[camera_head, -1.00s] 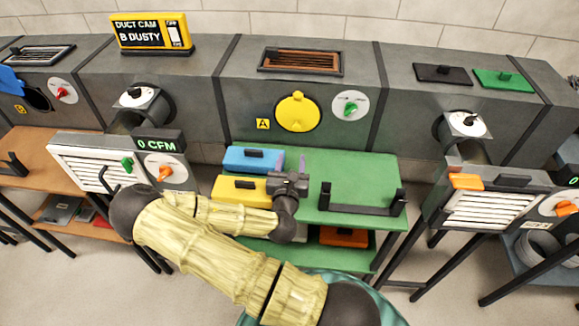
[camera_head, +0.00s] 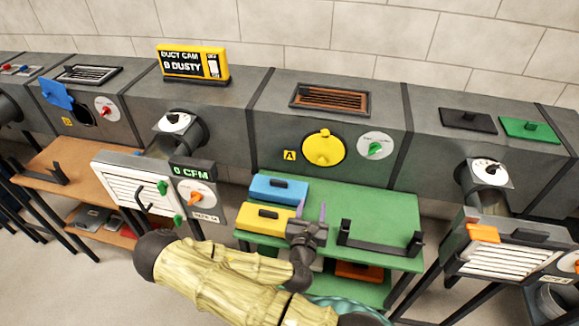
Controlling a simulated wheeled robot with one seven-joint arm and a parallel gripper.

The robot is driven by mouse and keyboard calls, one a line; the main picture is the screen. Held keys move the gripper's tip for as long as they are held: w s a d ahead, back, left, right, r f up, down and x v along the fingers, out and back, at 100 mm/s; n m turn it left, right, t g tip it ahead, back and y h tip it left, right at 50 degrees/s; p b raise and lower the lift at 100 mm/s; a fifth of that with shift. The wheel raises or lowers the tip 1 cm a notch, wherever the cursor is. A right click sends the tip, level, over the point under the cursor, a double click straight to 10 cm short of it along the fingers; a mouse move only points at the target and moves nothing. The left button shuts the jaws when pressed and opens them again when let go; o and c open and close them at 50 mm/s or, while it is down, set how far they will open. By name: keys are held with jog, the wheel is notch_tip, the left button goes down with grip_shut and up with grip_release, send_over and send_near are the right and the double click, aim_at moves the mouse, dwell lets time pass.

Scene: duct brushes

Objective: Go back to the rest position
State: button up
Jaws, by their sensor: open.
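My gripper (camera_head: 311,211) is at the end of my yellowish arm, low in the middle of the view. Its two purple fingers point up and stand apart with nothing between them. It is in front of the green table (camera_head: 372,203), beside the right end of a yellow box (camera_head: 262,219) with a black handle. A blue box (camera_head: 279,188) with a black handle lies behind the yellow one. My gripper hides part of the table's front edge.
An empty black cradle (camera_head: 380,243) stands on the table to my gripper's right. Behind is the grey duct with a round yellow cover (camera_head: 323,149). A white louvered unit (camera_head: 135,184) stands left, another louvered unit (camera_head: 502,251) right. The table's right back is clear.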

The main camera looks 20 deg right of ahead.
jog(key=s+f+m+g+p, duration=0.1)
jog(key=m+g, duration=0.1)
jog(key=m, duration=0.2)
jog(key=s+m+g+y+p, duration=0.1)
jog(key=m+g, duration=0.2)
jog(key=m, duration=0.2)
jog(key=s+a+f+m+g+p, duration=0.1)
jog(key=m+g, duration=0.2)
jog(key=m, duration=0.2)
jog(key=shift+f, duration=0.35)
jog(key=s+a+r+m+g+y+p, duration=0.1)
jog(key=a+r+m+g+y+p, duration=0.1)
jog(key=a+r+m+y, duration=0.45)
jog(key=s+a+r+m+g+y+p, duration=0.1)
jog(key=a+r+m+g+y+p, duration=0.2)
jog(key=r+m, duration=0.45)
jog(key=s+r+m+p, duration=0.1)
jog(key=s+r, duration=0.4)
jog(key=r, duration=0.6)
jog(key=shift+a+r+t, duration=0.25)
jog(key=shift+a+t, duration=0.05)
jog(key=shift+a, duration=0.05)
jog(key=shift+h, duration=0.25)
